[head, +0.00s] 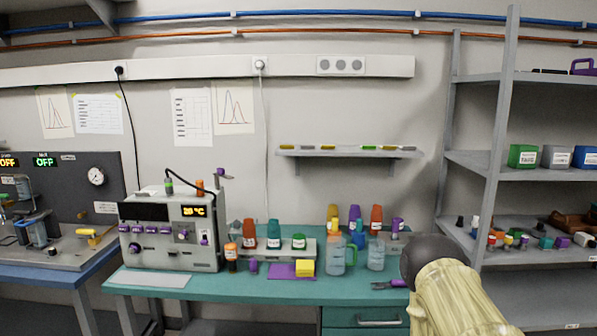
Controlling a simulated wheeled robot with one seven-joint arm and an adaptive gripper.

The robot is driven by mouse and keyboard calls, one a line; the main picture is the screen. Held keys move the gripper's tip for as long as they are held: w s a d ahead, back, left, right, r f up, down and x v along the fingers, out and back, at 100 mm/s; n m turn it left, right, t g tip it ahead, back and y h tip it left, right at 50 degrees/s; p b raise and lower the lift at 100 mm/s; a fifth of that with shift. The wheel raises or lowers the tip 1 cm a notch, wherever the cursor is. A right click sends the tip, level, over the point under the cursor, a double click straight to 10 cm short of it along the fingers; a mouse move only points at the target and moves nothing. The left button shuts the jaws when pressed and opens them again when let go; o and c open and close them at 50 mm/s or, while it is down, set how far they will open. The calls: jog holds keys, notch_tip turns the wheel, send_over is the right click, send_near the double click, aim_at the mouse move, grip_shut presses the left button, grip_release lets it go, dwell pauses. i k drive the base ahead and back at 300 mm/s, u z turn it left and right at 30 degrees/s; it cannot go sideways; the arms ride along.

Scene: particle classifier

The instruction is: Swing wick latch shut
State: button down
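A grey-white instrument box (172,232), likely the particle classifier, stands on the left of the teal bench. A small purple part (204,240) sits at the right of the front, and another purple-topped part (221,176) stands on top. I cannot tell which part is the wick latch, or whether it is open. My arm shows at the lower right, well apart from the instrument. My gripper is out of view.
On the teal bench (203,288) are coloured bottles, a clear jug (336,255), a beaker (376,255), a yellow block (305,268) and pliers (387,285). A wall shelf (350,153) hangs above. Grey shelving (491,150) stands right; another bench (40,272) with apparatus stands left.

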aim_at(220, 170)
jog(key=z, duration=0.05)
jog(key=i, duration=1.15)
jog(key=u, duration=0.55)
